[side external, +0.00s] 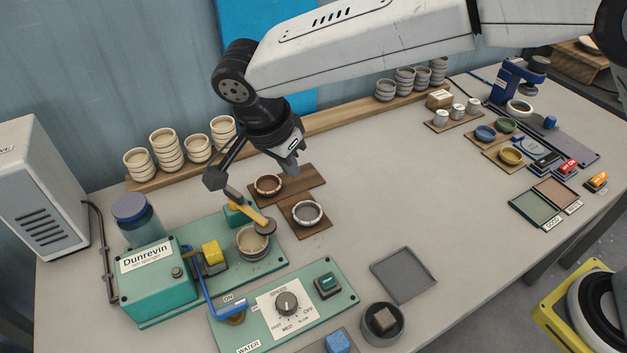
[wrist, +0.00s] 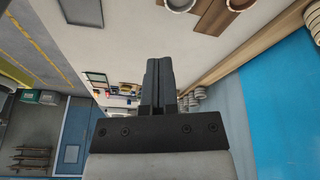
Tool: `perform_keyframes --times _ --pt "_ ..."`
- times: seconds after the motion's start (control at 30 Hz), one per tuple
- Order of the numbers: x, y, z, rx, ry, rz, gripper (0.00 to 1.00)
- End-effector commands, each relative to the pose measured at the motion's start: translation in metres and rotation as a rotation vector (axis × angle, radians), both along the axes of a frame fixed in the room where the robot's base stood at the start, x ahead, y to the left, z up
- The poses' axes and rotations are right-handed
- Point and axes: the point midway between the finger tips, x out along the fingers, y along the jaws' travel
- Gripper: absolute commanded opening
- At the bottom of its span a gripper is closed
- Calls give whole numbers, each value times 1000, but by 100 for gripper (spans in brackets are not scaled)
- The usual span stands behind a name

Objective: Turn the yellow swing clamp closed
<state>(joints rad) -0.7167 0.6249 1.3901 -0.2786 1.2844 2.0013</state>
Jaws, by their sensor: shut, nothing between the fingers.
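The yellow swing clamp (side external: 257,216) is on the green machine base at the left. Its bar slants from upper left to lower right, and its dark end pad sits over the back rim of a beige bowl (side external: 252,243). I cannot tell whether the pad touches the bowl. A green block (side external: 236,214) stands under the bar. My gripper (side external: 291,172) points down in the air, to the right of and above the clamp, apart from it. In the wrist view its dark fingers (wrist: 153,62) are together and empty. The clamp does not show there.
Two brown boards with a brown bowl (side external: 268,184) and a grey-filled bowl (side external: 307,212) lie right of the clamp. The Dunrevin box (side external: 158,283), a yellow block (side external: 211,252) and a blue pipe (side external: 207,290) crowd its left and front. The middle of the table is clear.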

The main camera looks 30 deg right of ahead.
Motion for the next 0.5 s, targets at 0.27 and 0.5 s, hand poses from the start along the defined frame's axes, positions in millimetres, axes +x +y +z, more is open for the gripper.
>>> perform_keyframes --times 0.27,0.5 --pt "36 -19 -28 245 171 -16 0" --pt "76 -37 -41 509 222 -19 0"
